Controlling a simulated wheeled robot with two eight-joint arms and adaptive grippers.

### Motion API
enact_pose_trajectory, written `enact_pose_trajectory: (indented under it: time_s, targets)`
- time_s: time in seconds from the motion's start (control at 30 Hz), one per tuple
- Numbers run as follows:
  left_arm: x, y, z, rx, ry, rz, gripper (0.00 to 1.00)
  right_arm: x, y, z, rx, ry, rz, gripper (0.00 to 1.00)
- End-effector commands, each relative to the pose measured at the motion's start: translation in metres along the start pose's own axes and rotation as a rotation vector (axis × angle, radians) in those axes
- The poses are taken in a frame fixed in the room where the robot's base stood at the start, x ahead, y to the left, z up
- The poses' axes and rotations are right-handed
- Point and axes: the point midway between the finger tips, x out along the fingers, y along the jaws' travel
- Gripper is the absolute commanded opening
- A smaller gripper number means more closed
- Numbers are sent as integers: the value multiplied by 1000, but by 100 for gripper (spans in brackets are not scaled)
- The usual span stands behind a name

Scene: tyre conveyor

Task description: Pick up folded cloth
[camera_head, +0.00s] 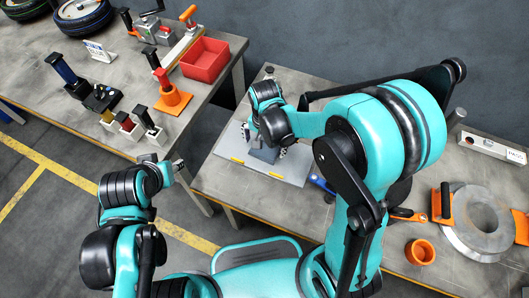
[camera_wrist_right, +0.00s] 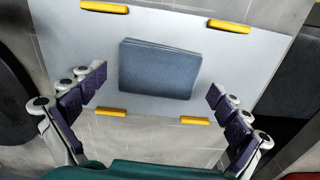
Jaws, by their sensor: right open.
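The folded cloth (camera_wrist_right: 158,70) is blue-grey and lies flat on a light grey board (camera_wrist_right: 250,60) with yellow corner strips. In the head view the cloth (camera_head: 264,154) shows partly, with my right gripper over it. My right gripper (camera_wrist_right: 157,86) is open. Its padded fingers stand on either side of the cloth, apart from it, and nothing is between them but the cloth below. In the head view the right gripper (camera_head: 265,142) hangs over the board. My left gripper (camera_head: 172,164) is beside the left table's edge, away from the cloth; its fingers are too small to read.
A red bin (camera_head: 205,60), an orange stand (camera_head: 173,99) and several tools are on the left table. On the right table are a metal disc (camera_head: 480,222), an orange cup (camera_head: 420,251) and a grey box (camera_head: 488,146). A gap separates the tables.

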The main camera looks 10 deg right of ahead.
Motion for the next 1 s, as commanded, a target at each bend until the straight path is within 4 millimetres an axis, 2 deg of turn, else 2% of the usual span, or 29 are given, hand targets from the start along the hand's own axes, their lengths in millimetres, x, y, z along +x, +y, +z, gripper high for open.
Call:
enact_pose_trajectory:
  time_s: [0.03, 0.1, 0.3, 0.47, 0.83, 1.0]
  targets:
    - [5, 0, 3, 0, 0, 0, 40, 10, 0, 0, 0, 0, 0, 100]
    - [6, 0, 4, 0, 0, 0, 40, 14, 0, 0, 0, 0, 0, 100]
    - [4, 0, 3, 0, 0, 0, 40, 13, 0, 0, 0, 0, 0, 100]
    - [4, 0, 3, 0, 0, 0, 40, 13, 0, 0, 0, 0, 0, 58]
    - [4, 0, 2, 0, 0, 0, 40, 11, 0, 0, 0, 0, 0, 57]
    - [-2, 0, -2, 0, 0, 0, 40, -2, 1, 0, 0, 0, 0, 57]
